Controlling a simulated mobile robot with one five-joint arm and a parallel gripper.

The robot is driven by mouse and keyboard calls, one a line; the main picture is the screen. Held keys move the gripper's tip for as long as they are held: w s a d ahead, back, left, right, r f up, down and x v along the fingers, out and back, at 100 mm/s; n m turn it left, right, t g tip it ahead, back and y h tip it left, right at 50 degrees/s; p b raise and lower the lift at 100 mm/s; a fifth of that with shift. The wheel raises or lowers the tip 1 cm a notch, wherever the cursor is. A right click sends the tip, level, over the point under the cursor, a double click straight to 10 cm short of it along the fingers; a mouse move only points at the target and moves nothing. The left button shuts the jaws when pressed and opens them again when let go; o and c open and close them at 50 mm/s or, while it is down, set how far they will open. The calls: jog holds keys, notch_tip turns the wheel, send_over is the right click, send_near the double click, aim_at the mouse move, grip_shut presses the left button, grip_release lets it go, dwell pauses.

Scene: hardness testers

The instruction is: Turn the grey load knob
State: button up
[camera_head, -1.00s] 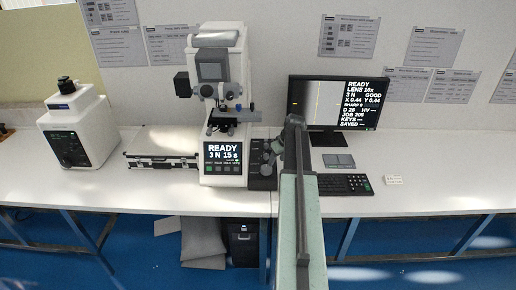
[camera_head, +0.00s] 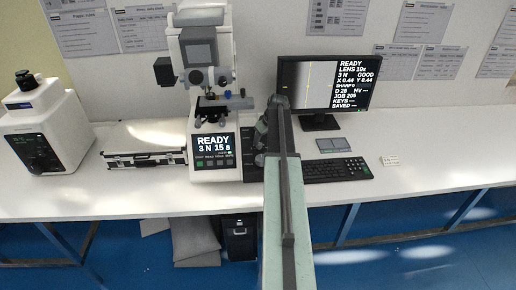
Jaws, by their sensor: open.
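The hardness tester (camera_head: 205,75) is a white upright machine left of centre, with a grey screen on its head, a turret and a stage. Its lower front panel (camera_head: 213,151) reads READY, 3 N, 15 s. I cannot pick out the grey load knob for certain at this size; the tester's right side is partly crowded by my arm.
A black monitor (camera_head: 340,88) stands behind my arm, with a keyboard (camera_head: 336,169) before it. A flat silver-edged case (camera_head: 144,159) lies left of the tester. Another white machine (camera_head: 45,130) stands at far left. The bench (camera_head: 440,165) is clear at right.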

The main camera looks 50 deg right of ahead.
aim_at(260, 144)
jog(key=b+x, duration=0.2)
jog(key=x, duration=0.1)
jog(key=shift+w+f, duration=0.1)
jog(key=shift+f, duration=0.2)
jog(key=shift+a+r, duration=0.1)
grip_shut()
jog(key=shift+a, duration=0.1)
